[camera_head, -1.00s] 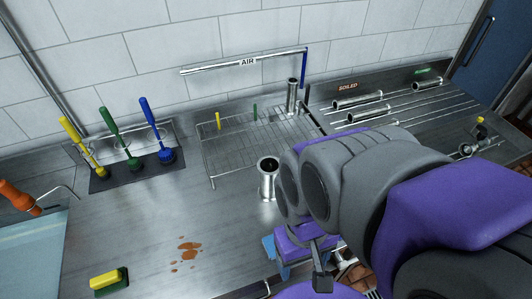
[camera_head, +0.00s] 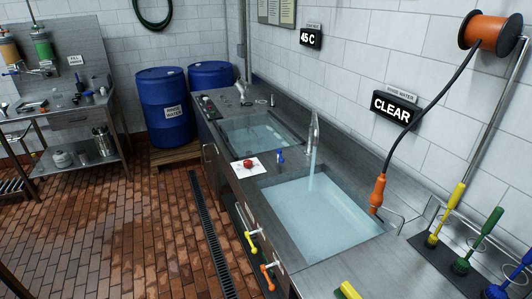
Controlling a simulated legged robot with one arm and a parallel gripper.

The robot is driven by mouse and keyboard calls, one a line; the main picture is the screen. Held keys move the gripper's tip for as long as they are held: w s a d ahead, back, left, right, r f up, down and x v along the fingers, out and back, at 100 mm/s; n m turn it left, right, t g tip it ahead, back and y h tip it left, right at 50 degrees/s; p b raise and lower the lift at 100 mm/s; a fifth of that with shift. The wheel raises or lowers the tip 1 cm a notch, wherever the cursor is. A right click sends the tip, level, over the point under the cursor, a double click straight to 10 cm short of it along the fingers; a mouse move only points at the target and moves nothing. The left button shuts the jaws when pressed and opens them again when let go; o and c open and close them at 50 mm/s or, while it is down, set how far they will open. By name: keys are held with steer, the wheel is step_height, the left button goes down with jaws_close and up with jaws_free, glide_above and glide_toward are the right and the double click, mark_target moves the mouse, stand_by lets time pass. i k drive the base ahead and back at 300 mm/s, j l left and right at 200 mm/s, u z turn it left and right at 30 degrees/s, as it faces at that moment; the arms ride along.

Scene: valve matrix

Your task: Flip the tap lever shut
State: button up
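A small blue-topped fitting (camera_head: 281,157) stands on the counter left of the tap. Below the counter front are a yellow-handled valve (camera_head: 250,242) and an orange-handled valve (camera_head: 267,272). Another tap (camera_head: 240,92) stands by the far sink (camera_head: 258,137). My gripper is not in view.
An orange hose reel (camera_head: 492,32) hangs at upper right, its black hose ending in an orange nozzle (camera_head: 377,192) by the near sink. Brushes (camera_head: 478,240) stand at right. Blue drums (camera_head: 165,105) stand at the back. The brick floor (camera_head: 120,230) at left is mostly clear.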

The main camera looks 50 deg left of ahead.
mark_target(278, 151)
steer(key=u, duration=1.7)
steer(key=i+j+u, duration=0.25)
steer(key=i+u, duration=0.2)
steer(key=i+j+u, duration=0.1)
steer(key=i+u, duration=0.35)
steer(key=i, duration=0.55)
steer(key=i+z, duration=0.3)
steer(key=z, duration=0.2)
steer(key=i+j+z, duration=0.2)
steer(key=z, duration=0.3)
steer(key=i+j+z, duration=0.3)
steer(key=z, duration=0.2)
steer(key=i+j+z, duration=0.2)
steer(key=j+z, duration=0.25)
steer(key=i+l, duration=0.05)
steer(key=l, duration=0.05)
